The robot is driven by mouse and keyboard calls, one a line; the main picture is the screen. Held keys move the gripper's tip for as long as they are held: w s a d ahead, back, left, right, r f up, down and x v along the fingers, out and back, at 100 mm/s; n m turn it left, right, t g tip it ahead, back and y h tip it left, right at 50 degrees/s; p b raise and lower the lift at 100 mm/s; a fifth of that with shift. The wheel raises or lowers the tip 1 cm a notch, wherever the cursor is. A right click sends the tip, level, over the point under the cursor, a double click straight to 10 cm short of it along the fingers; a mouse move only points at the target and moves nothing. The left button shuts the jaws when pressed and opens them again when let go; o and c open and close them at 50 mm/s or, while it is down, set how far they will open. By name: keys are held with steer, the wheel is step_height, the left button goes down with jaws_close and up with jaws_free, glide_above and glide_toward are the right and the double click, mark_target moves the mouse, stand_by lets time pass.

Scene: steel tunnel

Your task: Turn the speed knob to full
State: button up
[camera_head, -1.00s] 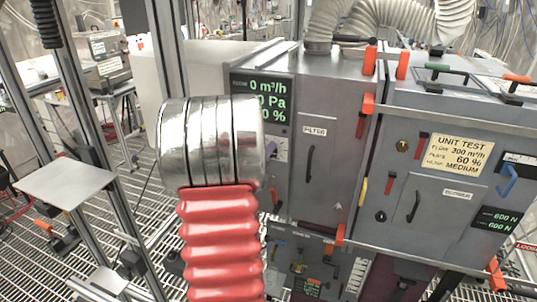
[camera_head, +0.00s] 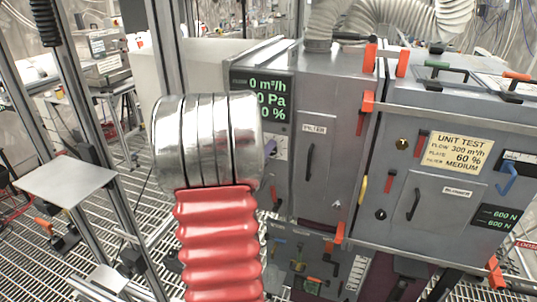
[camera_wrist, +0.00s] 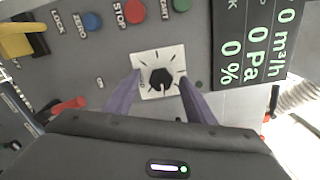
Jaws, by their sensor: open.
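The speed knob (camera_wrist: 161,79) is black and sits on a square white plate with black tick marks, seen upright in the middle of the wrist view. My gripper (camera_wrist: 160,82) is open, with one purple finger on each side of the knob and a gap to it on both sides. Depth between fingertips and panel is hard to tell. A display (camera_wrist: 255,45) beside the knob reads 0 m³/h, 0 Pa and 0 %; it also shows in the head view (camera_head: 268,98), partly covered by my arm. My arm hides most of the gripper and knob there.
Green (camera_wrist: 182,4), red (camera_wrist: 136,11) and blue (camera_wrist: 92,21) buttons line the panel near the knob. A yellow part (camera_wrist: 22,40) and a red lever (camera_wrist: 68,104) are at left. A unit test sign (camera_head: 457,154) reads 300 m³/h, 60 %, medium.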

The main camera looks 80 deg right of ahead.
steer(key=a, duration=0.6)
steer(key=shift+w, duration=0.25)
stand_by(0.3)
steer(key=shift+w+f, duration=0.1)
